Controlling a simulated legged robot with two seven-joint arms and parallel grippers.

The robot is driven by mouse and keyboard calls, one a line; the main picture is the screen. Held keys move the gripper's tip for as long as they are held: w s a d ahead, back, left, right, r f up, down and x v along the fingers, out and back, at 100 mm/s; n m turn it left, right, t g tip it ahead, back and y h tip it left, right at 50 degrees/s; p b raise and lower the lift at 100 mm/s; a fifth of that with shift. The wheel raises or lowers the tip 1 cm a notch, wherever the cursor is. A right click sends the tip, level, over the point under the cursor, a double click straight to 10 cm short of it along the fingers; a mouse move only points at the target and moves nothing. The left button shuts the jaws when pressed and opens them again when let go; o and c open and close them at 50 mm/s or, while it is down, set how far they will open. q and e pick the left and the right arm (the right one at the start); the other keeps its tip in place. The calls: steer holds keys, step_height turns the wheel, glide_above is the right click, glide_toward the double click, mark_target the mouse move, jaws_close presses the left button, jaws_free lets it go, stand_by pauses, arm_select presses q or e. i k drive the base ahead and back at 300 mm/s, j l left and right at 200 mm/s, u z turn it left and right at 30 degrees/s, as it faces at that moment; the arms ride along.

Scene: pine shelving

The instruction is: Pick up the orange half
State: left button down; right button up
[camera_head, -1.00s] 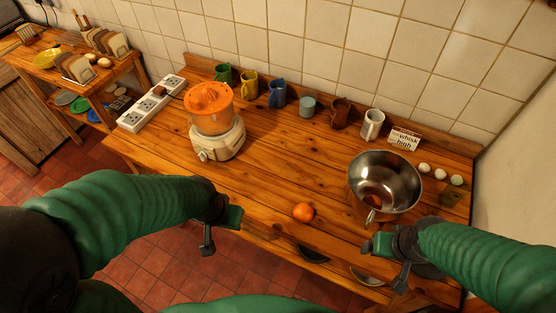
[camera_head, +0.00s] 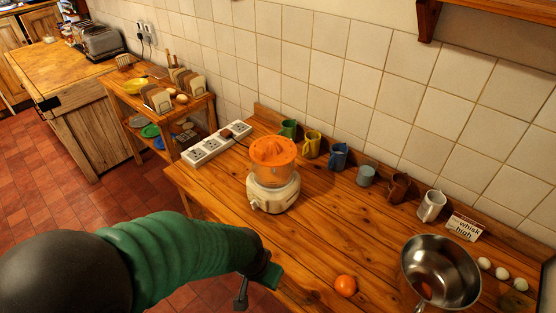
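My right gripper is out of view.
An orange-topped juicer (camera_head: 273,180) stands left of centre on the table (camera_head: 325,225). Mugs line the back wall, with a "whisk high" sign (camera_head: 464,227). Table around the orange half is clear.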

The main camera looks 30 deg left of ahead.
mark_target(345, 285)
steer(key=j+z, duration=0.2)
steer(key=z, duration=0.15)
steer(key=j+z, duration=0.35)
steer(key=k+j+z, duration=0.1)
steer(key=z, duration=0.2)
